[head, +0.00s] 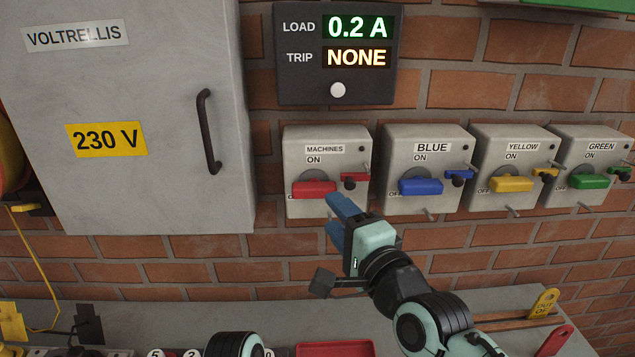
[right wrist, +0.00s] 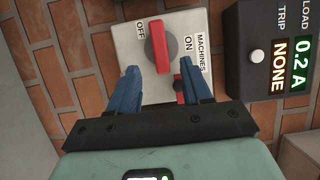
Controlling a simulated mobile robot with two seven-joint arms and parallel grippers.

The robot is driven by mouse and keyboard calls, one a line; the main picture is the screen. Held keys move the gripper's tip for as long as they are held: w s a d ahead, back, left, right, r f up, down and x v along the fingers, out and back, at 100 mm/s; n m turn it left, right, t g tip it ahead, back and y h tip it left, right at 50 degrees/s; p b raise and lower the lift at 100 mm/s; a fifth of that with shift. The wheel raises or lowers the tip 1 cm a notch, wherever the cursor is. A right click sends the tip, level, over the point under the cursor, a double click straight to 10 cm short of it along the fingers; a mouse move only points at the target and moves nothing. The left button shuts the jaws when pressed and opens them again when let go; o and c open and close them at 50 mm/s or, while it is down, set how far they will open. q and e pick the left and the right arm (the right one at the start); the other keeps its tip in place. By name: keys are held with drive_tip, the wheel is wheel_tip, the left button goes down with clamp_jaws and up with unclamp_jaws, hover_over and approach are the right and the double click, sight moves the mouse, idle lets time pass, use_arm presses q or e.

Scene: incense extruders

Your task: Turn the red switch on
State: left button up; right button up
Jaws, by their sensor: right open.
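The red switch (head: 314,189) is a red rotary handle on a pale grey box labelled MACHINES (head: 325,149). Its handle lies horizontal in the head view, its left end towards OFF; ON is printed above it. The handle also shows in the right wrist view (right wrist: 158,47). A small red tab (head: 354,178) with a dark piece sits at the box's right side. My right gripper (head: 345,205) is open just below and in front of the box. In the right wrist view its blue fingers (right wrist: 162,82) stand apart, short of the handle, apparently empty. My left gripper is not visible.
Similar boxes with blue (head: 420,187), yellow (head: 511,184) and green (head: 588,181) handles stand to the right. A dark display (head: 338,90) above reads LOAD 0.2 A, TRIP NONE. A grey cabinet (head: 130,190) is at left. A shelf (head: 190,312) with a red tray (head: 335,349) lies below.

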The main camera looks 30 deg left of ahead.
sight(318, 195)
drive_tip(key=p+x, duration=0.2)
drive_tip(key=x, duration=0.5)
drive_tip(key=shift+w+a, duration=0.2)
drive_tip(key=shift+a, duration=0.05)
clamp_jaws()
